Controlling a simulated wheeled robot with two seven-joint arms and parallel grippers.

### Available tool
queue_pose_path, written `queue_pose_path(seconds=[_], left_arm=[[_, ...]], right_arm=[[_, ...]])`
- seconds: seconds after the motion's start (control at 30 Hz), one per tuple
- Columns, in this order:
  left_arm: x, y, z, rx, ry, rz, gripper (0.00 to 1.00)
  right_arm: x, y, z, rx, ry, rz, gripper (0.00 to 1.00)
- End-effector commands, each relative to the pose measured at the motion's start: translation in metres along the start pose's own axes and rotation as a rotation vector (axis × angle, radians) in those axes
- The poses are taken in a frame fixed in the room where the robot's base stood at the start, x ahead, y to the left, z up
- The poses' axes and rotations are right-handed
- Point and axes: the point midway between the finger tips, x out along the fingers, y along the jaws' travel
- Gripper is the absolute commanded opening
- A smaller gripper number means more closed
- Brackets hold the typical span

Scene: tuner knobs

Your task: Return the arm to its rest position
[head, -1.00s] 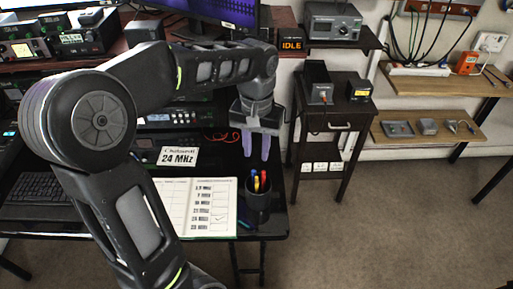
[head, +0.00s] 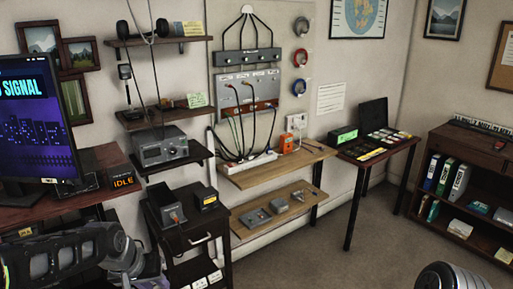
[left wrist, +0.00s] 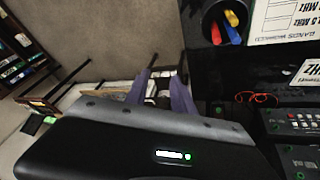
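My left gripper (left wrist: 162,84) shows in the left wrist view with its two purple fingers apart. I see nothing held between them. It points toward the dark cart and the floor beyond the desk. In the head view only links of my left arm (head: 75,255) show at the lower left, and its fingers are out of frame. A grey rounded part at the lower right edge of the head view may be mine. My right gripper is in neither view.
The pen cup (left wrist: 226,22), the frequency chart (left wrist: 285,18) and radio gear (left wrist: 296,122) lie beside the left gripper. Open floor (head: 340,255) lies further right.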

Motion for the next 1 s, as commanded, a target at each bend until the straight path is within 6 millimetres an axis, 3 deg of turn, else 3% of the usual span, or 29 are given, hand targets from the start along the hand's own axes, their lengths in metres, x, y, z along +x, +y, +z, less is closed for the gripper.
queue_pose_path(seconds=[0.03,0.1,0.2,0.3,0.4,0.5,0.6,0.7,0.8,1.0], left_arm=[[0.035,0.018,0.011,0.022,0.010,0.039,0.30],[0.084,0.042,0.033,0.039,0.031,0.094,0.30],[0.145,0.068,0.084,0.036,0.032,0.148,0.30],[0.189,0.083,0.151,0.017,-0.010,0.172,0.30],[0.215,0.090,0.220,-0.006,-0.084,0.178,0.30],[0.225,0.094,0.280,-0.026,-0.177,0.179,0.30],[0.227,0.097,0.326,-0.036,-0.272,0.182,0.30],[0.228,0.099,0.356,-0.039,-0.335,0.186,0.30],[0.229,0.099,0.368,-0.043,-0.362,0.187,0.30],[0.230,0.098,0.368,-0.046,-0.362,0.186,0.30]], right_arm=[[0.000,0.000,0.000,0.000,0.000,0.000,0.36],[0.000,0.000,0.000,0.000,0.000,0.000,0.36],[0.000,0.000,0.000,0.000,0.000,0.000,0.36],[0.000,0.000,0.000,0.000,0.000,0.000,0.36],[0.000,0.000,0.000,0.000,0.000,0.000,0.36],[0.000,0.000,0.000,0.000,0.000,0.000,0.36],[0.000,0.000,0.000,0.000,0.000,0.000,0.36],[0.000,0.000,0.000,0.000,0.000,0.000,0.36],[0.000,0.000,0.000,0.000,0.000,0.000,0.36],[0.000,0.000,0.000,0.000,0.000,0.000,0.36]])
